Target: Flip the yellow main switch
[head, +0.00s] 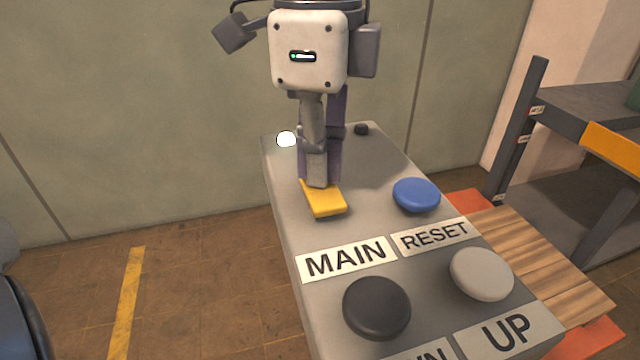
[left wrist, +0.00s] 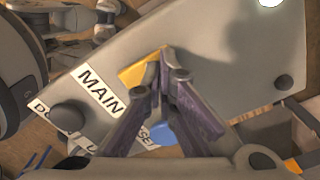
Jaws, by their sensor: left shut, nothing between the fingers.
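The yellow main switch (head: 326,203) is on the top of a grey control box, just above the MAIN label (head: 346,259). My left gripper (head: 319,182) points down at it from above, with its fingertips at the far end of the switch. The fingers are shut with nothing between them. In the left wrist view, the closed fingertips (left wrist: 166,62) overlap the edge of the yellow switch (left wrist: 140,71) and hide part of it. They look touching or very close; I cannot tell which. My right gripper is not in view.
A blue RESET button (head: 416,195) sits right of the switch. A black button (head: 376,307) and a grey UP button (head: 481,274) are nearer. A white lamp (head: 286,139) and small black knob (head: 362,129) are at the far end. A dark rack (head: 560,110) stands right.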

